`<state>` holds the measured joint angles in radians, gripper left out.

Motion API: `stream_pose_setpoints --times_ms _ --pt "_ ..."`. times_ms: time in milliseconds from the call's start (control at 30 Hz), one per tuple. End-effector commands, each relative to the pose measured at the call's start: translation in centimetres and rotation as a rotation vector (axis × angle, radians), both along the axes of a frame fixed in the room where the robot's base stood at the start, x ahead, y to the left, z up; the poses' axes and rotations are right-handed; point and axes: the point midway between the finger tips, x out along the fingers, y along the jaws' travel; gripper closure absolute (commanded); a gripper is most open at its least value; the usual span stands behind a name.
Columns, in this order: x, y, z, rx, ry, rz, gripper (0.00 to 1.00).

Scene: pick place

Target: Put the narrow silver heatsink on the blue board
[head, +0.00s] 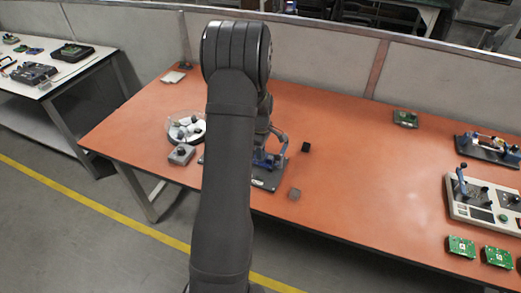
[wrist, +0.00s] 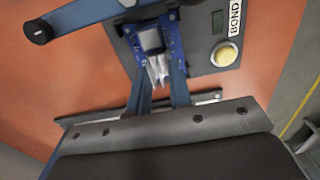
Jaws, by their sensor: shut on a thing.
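In the wrist view the narrow silver heatsink (wrist: 158,70) is between the fingertips of my gripper (wrist: 159,82), which is shut on it. The heatsink overlaps the near end of the blue board (wrist: 172,42) in the picture; I cannot tell whether it touches the board. A square grey-silver part (wrist: 151,39) sits on the board just beyond the heatsink. In the head view my arm hides most of the gripper and the heatsink.
The board lies in a dark fixture (wrist: 202,62) with a blue lever (wrist: 85,12), a black knob (wrist: 38,32) and a yellowish button (wrist: 224,54). A round dish (head: 172,125) stands left.

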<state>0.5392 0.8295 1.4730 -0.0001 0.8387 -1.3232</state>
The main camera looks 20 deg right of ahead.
Motion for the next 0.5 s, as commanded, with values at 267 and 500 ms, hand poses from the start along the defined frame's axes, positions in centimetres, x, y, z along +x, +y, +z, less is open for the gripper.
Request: stream_pose_setpoints --times_ms 267,500 --pt "-0.01 0.01 -0.12 0.000 0.000 0.000 0.97" --pt "-0.01 0.01 -0.12 0.000 0.000 0.000 0.58"
